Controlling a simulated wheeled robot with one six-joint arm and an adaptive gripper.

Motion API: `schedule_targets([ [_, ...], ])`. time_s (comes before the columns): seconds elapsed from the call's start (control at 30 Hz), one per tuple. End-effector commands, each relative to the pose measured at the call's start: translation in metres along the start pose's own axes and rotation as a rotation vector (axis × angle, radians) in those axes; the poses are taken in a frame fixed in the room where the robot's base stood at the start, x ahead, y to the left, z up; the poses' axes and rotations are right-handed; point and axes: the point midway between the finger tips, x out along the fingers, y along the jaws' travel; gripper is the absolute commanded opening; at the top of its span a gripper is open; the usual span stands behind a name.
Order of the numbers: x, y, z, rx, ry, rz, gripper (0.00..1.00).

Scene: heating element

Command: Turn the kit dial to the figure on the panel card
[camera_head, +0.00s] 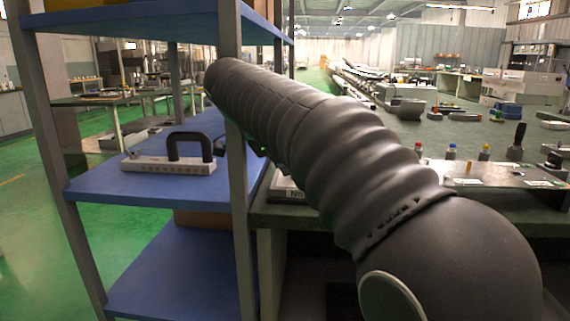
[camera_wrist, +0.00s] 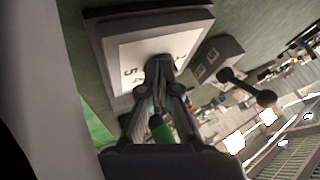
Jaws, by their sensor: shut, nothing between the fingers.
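In the wrist view a box with a white numbered face (camera_wrist: 131,58) fills the top. A 5 and a 4 show at its left, and another figure shows at its right edge. My gripper (camera_wrist: 160,62) is shut and empty, with its fingertips in front of the middle of this face. They hide the dial's centre, so I cannot tell where it points or whether the fingers touch it. In the head view my arm hides the gripper. A pale box with dark lettering (camera_head: 285,186) shows partly behind the arm. I cannot make out a panel card with a readable figure.
A blue shelf rack (camera_head: 110,188) stands at the left. On it lies a pale block with a black handle (camera_head: 168,165). The bench at the right holds several small colour-capped items (camera_head: 451,151). In the wrist view a dark dumbbell-shaped thing (camera_wrist: 247,87) shows right of the box.

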Motion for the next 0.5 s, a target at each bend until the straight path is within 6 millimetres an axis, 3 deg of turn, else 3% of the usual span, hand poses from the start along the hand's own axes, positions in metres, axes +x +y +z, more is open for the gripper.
schedule_targets([
  [0.5,0.011,-0.012,-0.006,0.014,0.008,0.008,0.00],
])
